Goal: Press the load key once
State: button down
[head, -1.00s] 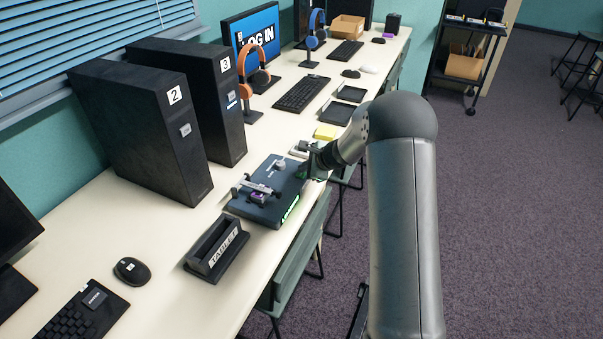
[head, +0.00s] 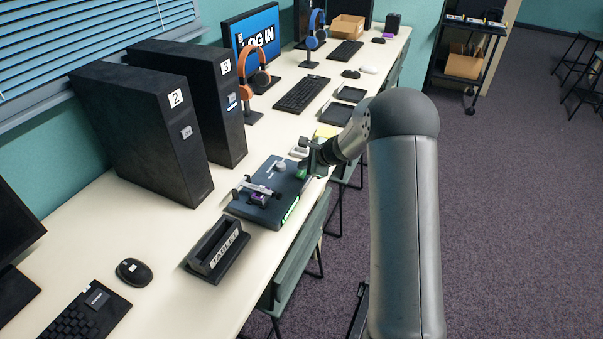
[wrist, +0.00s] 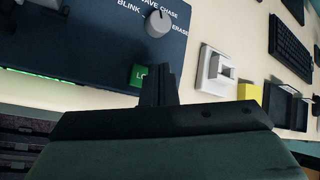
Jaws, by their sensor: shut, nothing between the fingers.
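The load key is a green square key (wrist: 139,75) with white letters, only "LO" clear, on the dark blue panel (wrist: 80,50) in the wrist view. My gripper (wrist: 158,72) is shut and empty, its fingertips beside the key's right side and hiding part of it. I cannot tell whether they touch it. A grey knob (wrist: 158,24) sits above, with printed BLINK, CHASE and ERASE around it. In the head view the device (head: 268,200) lies on the table, with my gripper (head: 304,166) over its far right corner.

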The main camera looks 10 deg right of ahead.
aim_at(304, 175)
jog(key=shift+r+p, duration=1.45)
jog(key=shift+r, duration=0.95)
jog(key=s+a+r+n+g, duration=0.25)
jog(key=s+r+n, duration=0.25)
jog(key=s, duration=0.4)
jog(key=s+a+r+n+g, duration=0.1)
jog(key=s+a+r+n, duration=0.35)
jog(key=s, duration=0.45)
jog(key=s+d+n+g+h, duration=0.1)
jog(key=s+n, duration=0.2)
jog(key=s, duration=0.6)
jog(key=s+d+r+n+g+h, duration=0.1)
jog(key=s+n, duration=0.3)
jog(key=s, duration=0.5)
jog(key=s+d+n+g+h+p, duration=0.1)
jog(key=s+d+n+h, duration=0.2)
jog(key=s, duration=0.5)
jog(key=shift+s+r+n, duration=0.2)
jog(key=shift+s+n, duration=0.15)
jog(key=shift+s, duration=0.05)
jog(key=shift+w+g, duration=0.1)
jog(key=shift+g, duration=0.15)
